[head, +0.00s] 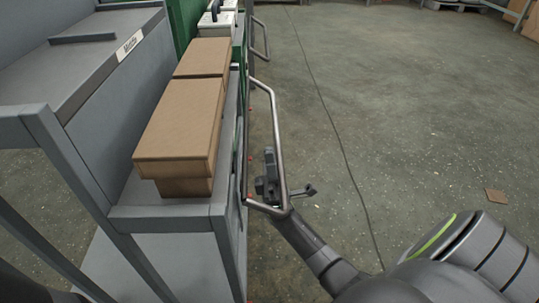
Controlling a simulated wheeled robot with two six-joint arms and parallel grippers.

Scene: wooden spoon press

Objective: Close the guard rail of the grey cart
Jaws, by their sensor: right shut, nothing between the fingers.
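The grey cart (165,222) stands at the left, with its side running away from me. Its guard rail (281,135), a bent silver tube, stands out from the cart's right side over the floor. My right gripper (270,160) is shut and empty near the rail's near corner, with the arm reaching up from the lower right. The rail's tube crosses in front of part of the gripper; whether they touch I cannot tell. My left gripper is out of view.
Cardboard boxes (178,120) sit on the cart's shelf, with white items (216,22) behind them. A similar rail (261,40) shows farther back.

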